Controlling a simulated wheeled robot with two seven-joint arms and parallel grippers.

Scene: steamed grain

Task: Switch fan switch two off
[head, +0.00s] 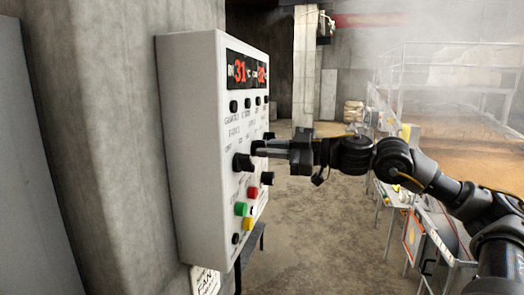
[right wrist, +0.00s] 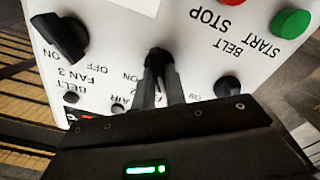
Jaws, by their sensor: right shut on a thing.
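A white control panel (head: 192,150) with black knobs, coloured buttons and a red digit display is mounted by the concrete pillar. My right gripper (head: 266,149) reaches it from the right. In the right wrist view, my right gripper (right wrist: 160,92) is shut on a black switch knob (right wrist: 157,58), one finger on each side. The knob sits between two other black knobs. Lettering is upside down there; a "2" and "ON" show near the held knob, but its label is partly hidden by the fingers. My left gripper is not in view.
Another knob (head: 243,163) sits close to my right gripper. A red button (head: 252,192), green button (head: 240,209) and yellow button (head: 248,224) are below. The right wrist view shows the Fan 3 knob (right wrist: 60,37). Open floor (head: 310,240) lies right of the panel; steam hangs behind.

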